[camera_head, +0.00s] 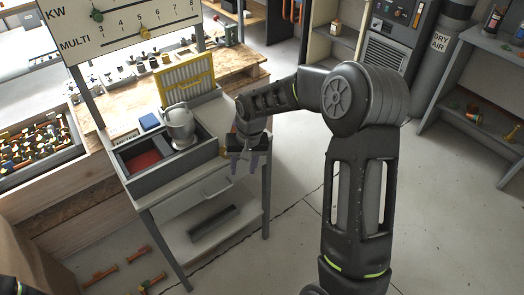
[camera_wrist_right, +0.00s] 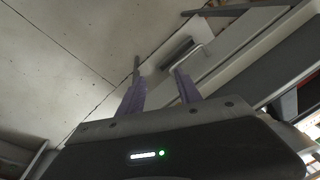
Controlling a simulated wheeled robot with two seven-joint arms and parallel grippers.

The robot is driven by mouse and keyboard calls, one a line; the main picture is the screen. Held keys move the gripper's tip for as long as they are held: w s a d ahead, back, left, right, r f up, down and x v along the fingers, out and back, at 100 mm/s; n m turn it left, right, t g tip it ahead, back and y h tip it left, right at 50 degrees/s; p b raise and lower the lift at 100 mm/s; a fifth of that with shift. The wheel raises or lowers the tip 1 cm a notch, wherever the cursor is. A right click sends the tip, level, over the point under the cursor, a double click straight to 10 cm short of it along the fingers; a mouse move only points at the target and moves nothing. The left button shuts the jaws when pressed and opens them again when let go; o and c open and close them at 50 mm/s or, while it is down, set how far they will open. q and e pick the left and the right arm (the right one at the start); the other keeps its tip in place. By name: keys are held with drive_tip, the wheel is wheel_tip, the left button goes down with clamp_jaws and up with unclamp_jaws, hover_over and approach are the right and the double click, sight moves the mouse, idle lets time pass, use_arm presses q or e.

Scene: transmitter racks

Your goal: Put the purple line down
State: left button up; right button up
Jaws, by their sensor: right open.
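My right gripper (camera_head: 245,166) hangs beside the right edge of the small grey cart (camera_head: 184,172), with its fingers pointing down. In the right wrist view its two purplish fingers (camera_wrist_right: 158,72) stand apart, with no object seen between them. I cannot make out a separate purple line in either view. The cart's top holds a tray with a red-bottomed compartment (camera_head: 141,161) and a grey metal vessel (camera_head: 180,128). My left gripper is not in view.
A yellow-framed rack (camera_head: 185,79) stands behind the vessel. The cart's lower shelf (camera_head: 240,213) has a dark slot. Orange parts (camera_head: 100,275) lie on the floor at lower left. Floor right of the cart is open.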

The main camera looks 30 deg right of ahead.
drive_tip(key=s+a+f+n+t+y, duration=0.1)
drive_tip(key=s+a+f+n+y, duration=0.15)
drive_tip(key=a+f, duration=0.6)
drive_tip(key=s+a+f, duration=0.4)
drive_tip(key=s, duration=0.3)
drive_tip(key=s+a+f+g, duration=0.1)
drive_tip(key=s+a+f, duration=0.3)
drive_tip(key=s, duration=0.4)
drive_tip(key=s+a+f+g, duration=0.1)
drive_tip(key=s+a+f, duration=0.4)
drive_tip(key=s, duration=0.3)
drive_tip(key=shift+s+a+y, duration=0.15)
drive_tip(key=shift+a+y, duration=0.15)
drive_tip(key=shift+y, duration=0.05)
drive_tip(key=shift+c, duration=0.5)
